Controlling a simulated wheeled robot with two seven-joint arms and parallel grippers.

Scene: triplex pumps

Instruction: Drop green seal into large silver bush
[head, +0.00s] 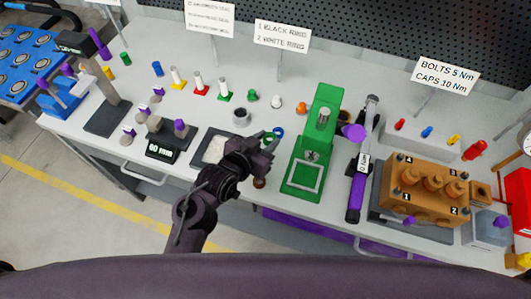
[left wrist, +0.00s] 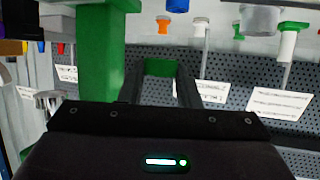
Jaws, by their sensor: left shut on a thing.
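My left gripper (head: 270,143) is shut on the green seal, above the bench just left of the green press (head: 325,112). In the left wrist view the green seal (left wrist: 160,67) shows between the two dark fingers; in the head view it is mostly hidden by the gripper. The large silver bush (head: 241,117) is a short grey cylinder standing on the bench, beyond my left gripper and to its left, apart from it. The silver bush also shows at the top of the left wrist view (left wrist: 260,20). My right gripper is not in view.
A blue ring (head: 279,132) lies by the gripper. A white plug (head: 278,102), an orange plug (head: 301,108) and a green plug (head: 252,96) stand behind. A purple torque wrench (head: 356,180) and brass pump block (head: 425,190) are right of the press.

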